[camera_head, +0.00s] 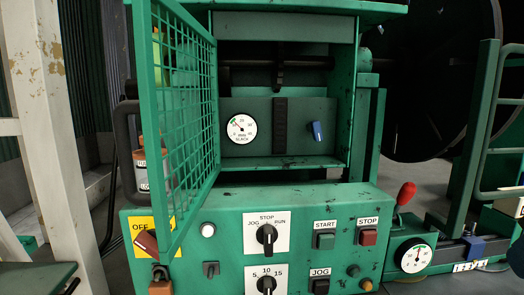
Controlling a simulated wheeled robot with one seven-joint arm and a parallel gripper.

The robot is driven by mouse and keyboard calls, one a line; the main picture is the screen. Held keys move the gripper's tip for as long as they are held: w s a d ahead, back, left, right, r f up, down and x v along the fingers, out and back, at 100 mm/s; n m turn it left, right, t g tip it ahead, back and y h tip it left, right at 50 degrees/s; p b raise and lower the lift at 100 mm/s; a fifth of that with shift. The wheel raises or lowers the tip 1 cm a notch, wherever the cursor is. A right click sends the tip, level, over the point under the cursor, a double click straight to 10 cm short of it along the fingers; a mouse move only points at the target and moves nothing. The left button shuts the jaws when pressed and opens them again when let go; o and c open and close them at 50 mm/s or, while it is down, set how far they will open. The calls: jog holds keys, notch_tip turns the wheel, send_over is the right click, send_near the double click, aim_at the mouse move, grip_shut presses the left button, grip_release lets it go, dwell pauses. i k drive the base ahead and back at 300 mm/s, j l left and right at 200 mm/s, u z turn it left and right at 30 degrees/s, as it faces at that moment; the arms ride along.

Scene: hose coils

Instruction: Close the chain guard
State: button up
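The chain guard (190,110) is a green wire-mesh door in a green frame. It stands open, swung out toward me from the left side of a green machine housing (354,95). Its near upright edge is at the left, and its lower corner hangs in front of the yellow OFF plate. The housing's opening is uncovered and shows a dark bar, a round slack gauge (241,128) and a blue knob (317,131). My gripper is not in view.
Below the opening, a green control panel (225,262) juts out with dials (267,234), a START button (326,240) and a STOP button (369,236). A red-knobbed lever (405,194) stands at right. A pale post (50,120) stands at left.

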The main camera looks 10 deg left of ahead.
aim_at(169, 242)
jog(key=j+u, duration=0.4)
jog(key=j, duration=1)
jog(key=k+j, duration=0.15)
jog(key=j, duration=0.2)
jog(key=k+j, duration=0.15)
jog(key=j, duration=0.15)
jog(key=k+j, duration=0.15)
jog(key=j, duration=0.2)
jog(key=k+j+z, duration=0.1)
jog(key=j, duration=0.2)
